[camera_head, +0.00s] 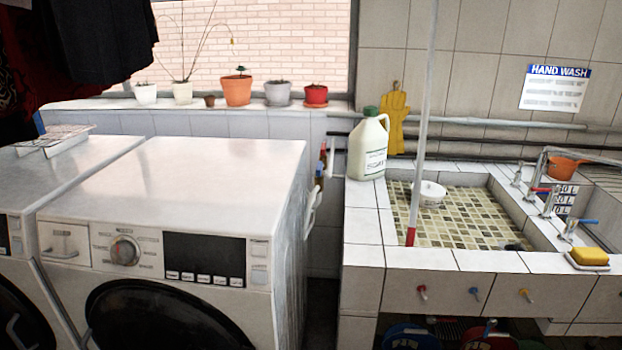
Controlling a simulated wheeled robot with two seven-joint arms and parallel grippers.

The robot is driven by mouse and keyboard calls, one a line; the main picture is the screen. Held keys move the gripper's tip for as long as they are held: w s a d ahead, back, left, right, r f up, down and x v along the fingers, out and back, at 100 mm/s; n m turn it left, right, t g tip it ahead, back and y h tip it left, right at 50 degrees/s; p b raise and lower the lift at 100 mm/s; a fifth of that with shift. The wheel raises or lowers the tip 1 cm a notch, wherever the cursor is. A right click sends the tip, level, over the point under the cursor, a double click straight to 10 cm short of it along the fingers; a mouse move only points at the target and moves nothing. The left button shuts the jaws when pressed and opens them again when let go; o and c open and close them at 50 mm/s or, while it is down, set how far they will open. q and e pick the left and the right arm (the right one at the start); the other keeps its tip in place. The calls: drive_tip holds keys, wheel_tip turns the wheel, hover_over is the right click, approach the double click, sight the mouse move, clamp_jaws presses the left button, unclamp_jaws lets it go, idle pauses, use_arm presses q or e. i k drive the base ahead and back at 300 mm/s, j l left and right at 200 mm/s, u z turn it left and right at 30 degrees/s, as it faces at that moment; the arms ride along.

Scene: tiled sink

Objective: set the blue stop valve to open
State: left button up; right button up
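Another blue handle (587,222) is on a tap at the sink's right side. Neither of my grippers is in view.
A washing machine (180,180) stands left of the sink, with a narrow gap between. A white jug (368,148) stands on the sink's back left corner. A pole (425,110) rises from the basin. A yellow sponge (589,256) lies on the right rim. Colourful items sit below the sink.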

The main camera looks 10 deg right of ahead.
sight(491, 321)
drive_tip(key=z, duration=1.45)
